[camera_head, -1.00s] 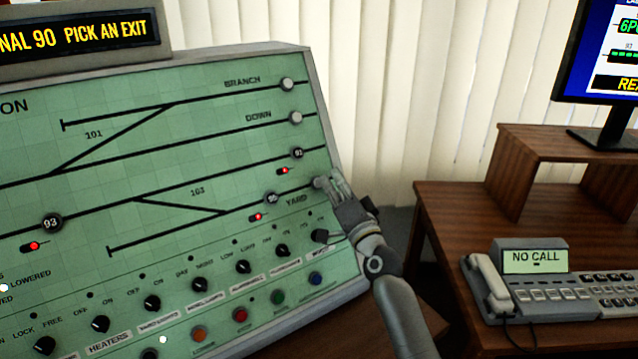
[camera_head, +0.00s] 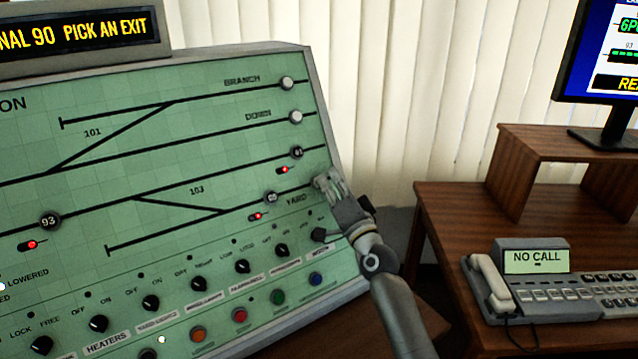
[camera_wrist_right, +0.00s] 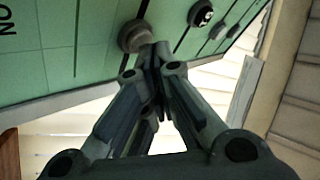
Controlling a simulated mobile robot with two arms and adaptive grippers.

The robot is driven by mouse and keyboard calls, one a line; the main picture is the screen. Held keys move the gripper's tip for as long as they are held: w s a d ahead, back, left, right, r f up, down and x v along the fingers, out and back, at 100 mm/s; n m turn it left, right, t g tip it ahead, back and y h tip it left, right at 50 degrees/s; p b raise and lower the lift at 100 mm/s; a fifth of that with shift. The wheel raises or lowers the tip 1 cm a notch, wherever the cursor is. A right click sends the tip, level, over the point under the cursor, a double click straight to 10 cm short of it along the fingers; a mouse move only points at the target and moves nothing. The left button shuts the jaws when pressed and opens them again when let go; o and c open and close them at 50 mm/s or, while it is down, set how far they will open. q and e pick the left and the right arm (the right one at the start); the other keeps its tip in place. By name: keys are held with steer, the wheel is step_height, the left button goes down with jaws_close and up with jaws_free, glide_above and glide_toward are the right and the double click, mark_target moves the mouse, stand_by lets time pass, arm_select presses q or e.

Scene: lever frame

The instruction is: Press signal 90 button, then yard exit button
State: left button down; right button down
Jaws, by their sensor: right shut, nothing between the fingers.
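The green panel (camera_head: 200,160) fills the left of the head view. Its display (camera_head: 80,40) reads "NAL 90 PICK AN EXIT", cut off at the left. A black numbered button (camera_head: 271,197) sits beside the YARD label; its number is too small to read surely. My left gripper is out of view.
Pale buttons sit at the BRANCH (camera_head: 287,83) and DOWN (camera_head: 296,117) line ends. Several black knobs and coloured buttons line the panel's lower part. A desk with a telephone (camera_head: 490,285) and a monitor (camera_head: 605,50) stands to the right.

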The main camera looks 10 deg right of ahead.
steer(key=shift+w+a+f, duration=0.1)
steer(key=shift+w+f, duration=0.05)
steer(key=shift+w, duration=0.1)
stand_by(0.3)
stand_by(0.4)
steer(key=shift+s+d+r+p, duration=0.1)
steer(key=shift+s+r+p, duration=0.15)
steer(key=shift+s, duration=0.15)
steer(key=shift+s+d+r+p, duration=0.1)
steer(key=shift+s+p, duration=0.15)
steer(key=shift+s, duration=0.1)
steer(key=s+p, duration=0.1)
steer(key=s+d+r+p, duration=0.1)
steer(key=s+r+p, duration=0.1)
steer(key=s, duration=0.1)
steer(key=shift+d+r+p, duration=0.2)
steer(key=shift+d+p, duration=0.05)
steer(key=shift+p, duration=0.15)
